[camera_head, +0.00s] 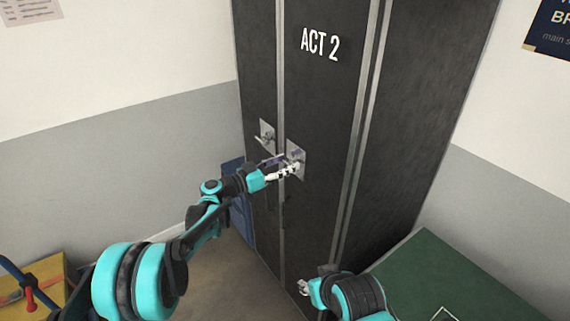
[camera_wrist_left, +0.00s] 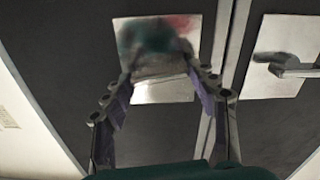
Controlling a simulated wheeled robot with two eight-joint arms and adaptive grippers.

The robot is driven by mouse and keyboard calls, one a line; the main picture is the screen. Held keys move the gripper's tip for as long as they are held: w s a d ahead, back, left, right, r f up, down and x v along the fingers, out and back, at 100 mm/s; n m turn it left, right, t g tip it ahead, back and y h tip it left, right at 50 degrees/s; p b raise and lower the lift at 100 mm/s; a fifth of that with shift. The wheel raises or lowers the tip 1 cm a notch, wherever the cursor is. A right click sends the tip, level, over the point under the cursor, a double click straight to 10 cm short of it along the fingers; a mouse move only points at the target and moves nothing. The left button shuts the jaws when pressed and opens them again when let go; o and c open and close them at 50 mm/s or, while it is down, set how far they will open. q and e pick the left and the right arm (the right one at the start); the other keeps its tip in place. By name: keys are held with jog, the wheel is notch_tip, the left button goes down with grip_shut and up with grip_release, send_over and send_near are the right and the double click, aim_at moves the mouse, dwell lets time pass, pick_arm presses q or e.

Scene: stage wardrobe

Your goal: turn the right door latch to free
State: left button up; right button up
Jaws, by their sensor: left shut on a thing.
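The right door latch (camera_head: 297,153) is a square silver plate with a lever on the black wardrobe's right door. My left gripper (camera_head: 285,168) reaches in from the left and is shut on the lever of this latch. In the left wrist view, the latch plate (camera_wrist_left: 185,25) lies between and beyond the fingers (camera_wrist_left: 163,82), with blurred reflections on it. The lever is partly hidden by the fingers, so its exact angle is hard to tell. My right gripper (camera_head: 304,287) is low in front of the wardrobe, away from the latch; its jaw opening is unclear.
The left door latch (camera_head: 266,132) sits close beside, left of the door seam; it also shows in the left wrist view (camera_wrist_left: 285,48). A green-topped surface (camera_head: 440,270) stands at the lower right. A yellow box (camera_head: 38,278) is at lower left, and something blue (camera_head: 240,213) stands beside the wardrobe.

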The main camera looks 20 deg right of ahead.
pick_arm(q)
jog(key=n, duration=0.4)
jog(key=shift+w, duration=0.1)
jog(key=n, duration=0.4)
jog(key=shift+p, duration=0.3)
jog(key=n, duration=0.4)
jog(key=shift+w+f, duration=0.1)
jog(key=shift+f, duration=0.05)
jog(key=shift+n, duration=1.9)
jog(key=o, duration=1.2)
jog(key=shift+f, duration=0.1)
jog(key=shift+c, duration=0.2)
